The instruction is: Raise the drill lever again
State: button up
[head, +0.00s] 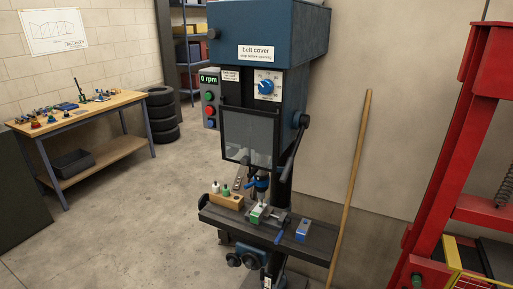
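The drill press stands in the middle of the head view, with a dark blue belt cover (265,30) on top. The drill lever (295,145) is a dark rod on the right side of the drill head. It slants, with a round black knob at its upper end and its lower end near the column. A transparent guard (248,135) hangs in front of the drill head. My gripper is not in view.
Floor is clear at left, before the workbench (85,112).

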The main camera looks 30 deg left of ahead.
aim_at(304, 121)
jog(key=u, duration=0.95)
